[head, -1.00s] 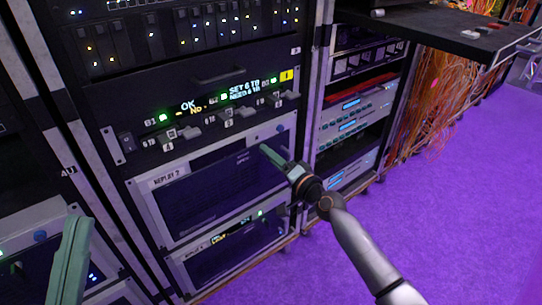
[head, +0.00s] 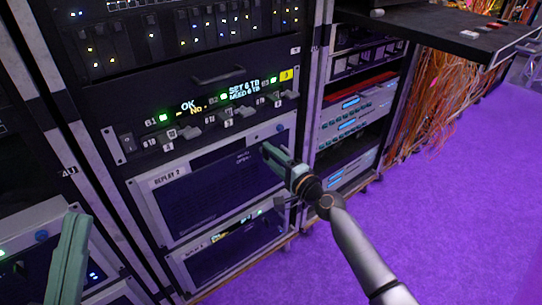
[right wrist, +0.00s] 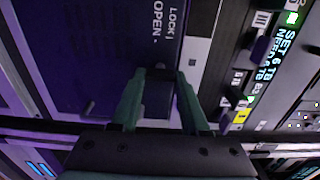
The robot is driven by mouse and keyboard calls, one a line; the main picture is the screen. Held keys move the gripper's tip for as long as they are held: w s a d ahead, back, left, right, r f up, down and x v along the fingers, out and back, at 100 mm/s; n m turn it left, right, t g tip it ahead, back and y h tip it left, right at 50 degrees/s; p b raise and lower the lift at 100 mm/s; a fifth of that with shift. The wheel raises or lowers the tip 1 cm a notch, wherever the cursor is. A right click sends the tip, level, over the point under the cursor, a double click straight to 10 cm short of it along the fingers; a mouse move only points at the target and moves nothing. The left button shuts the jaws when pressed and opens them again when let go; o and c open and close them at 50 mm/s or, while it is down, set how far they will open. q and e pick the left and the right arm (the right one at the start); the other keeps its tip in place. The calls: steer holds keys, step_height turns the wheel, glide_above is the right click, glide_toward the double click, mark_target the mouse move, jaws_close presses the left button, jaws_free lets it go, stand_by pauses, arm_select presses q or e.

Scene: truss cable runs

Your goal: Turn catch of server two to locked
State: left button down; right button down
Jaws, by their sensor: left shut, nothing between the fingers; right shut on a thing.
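Server two is the dark-fronted unit labelled REPLAY 2 (head: 205,188) in the middle rack. Its catch (right wrist: 157,100) is a dark block beside LOCK and OPEN markings, which show in the right wrist view. My right gripper (head: 266,148) is at the upper right of the server's front. In the right wrist view its two green fingers (right wrist: 160,85) are shut on the catch, one on each side. In the head view the gripper hides the catch. My left gripper (head: 76,217) is shut and empty at the lower left, apart from server two.
Above server two is a panel with levers and lit text (head: 205,112). Another unit (head: 225,245) sits below it. A dark shelf (head: 450,30) juts out at the upper right. Purple floor (head: 440,190) lies open at the right.

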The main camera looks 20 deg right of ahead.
steer(key=shift+c, duration=2)
jaws_free()
steer(key=shift+s, duration=0.1)
steer(key=v, duration=1.2)
steer(key=shift+s+p, duration=0.15)
steer(key=shift+p, duration=0.2)
steer(key=shift+r, duration=0.1)
